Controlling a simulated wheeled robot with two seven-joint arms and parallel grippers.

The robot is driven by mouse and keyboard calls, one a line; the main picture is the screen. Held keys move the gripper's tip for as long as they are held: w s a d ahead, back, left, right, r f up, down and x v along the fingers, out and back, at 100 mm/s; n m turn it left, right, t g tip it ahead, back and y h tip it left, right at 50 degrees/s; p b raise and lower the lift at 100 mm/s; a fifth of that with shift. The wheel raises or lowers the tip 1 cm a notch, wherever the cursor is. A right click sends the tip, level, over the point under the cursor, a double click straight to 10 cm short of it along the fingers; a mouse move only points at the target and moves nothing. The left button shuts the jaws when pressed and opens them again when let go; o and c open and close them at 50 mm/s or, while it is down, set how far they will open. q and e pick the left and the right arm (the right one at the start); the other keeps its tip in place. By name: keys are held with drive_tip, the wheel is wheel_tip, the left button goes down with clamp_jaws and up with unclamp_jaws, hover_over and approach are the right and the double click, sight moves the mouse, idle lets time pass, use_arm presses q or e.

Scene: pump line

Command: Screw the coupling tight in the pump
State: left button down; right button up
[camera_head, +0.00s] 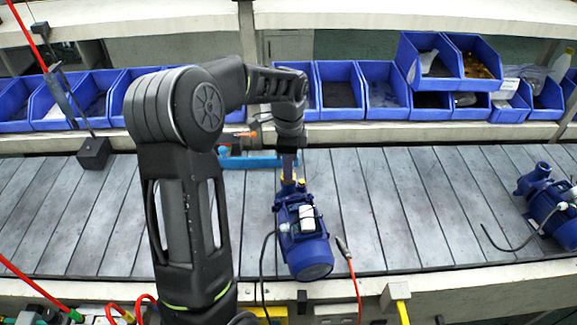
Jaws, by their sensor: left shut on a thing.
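The blue pump (300,222) lies on the grey slatted conveyor near the middle, its rounded motor end toward me. My left gripper (289,172) points down at the pump's far end and is shut on the coupling. Only a small yellowish bit of the coupling (285,180) shows at the fingertips, at the pump's port. The fingers hide most of it, and how deep it sits in the port cannot be told. My right gripper is not in view.
A second blue pump (550,208) lies at the right with a black cable. Blue bins (340,85) line the shelf behind the conveyor. A light blue object (250,161) lies behind my arm.

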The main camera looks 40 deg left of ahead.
use_arm(q)
drive_tip(key=m, duration=0.3)
drive_tip(key=shift+m, duration=0.3)
drive_tip(key=c, duration=1.3)
unclamp_jaws()
drive_tip(key=shift+c, duration=0.2)
drive_tip(key=shift+n, duration=1.8)
drive_tip(key=n, duration=0.3)
drive_tip(key=shift+n, duration=0.4)
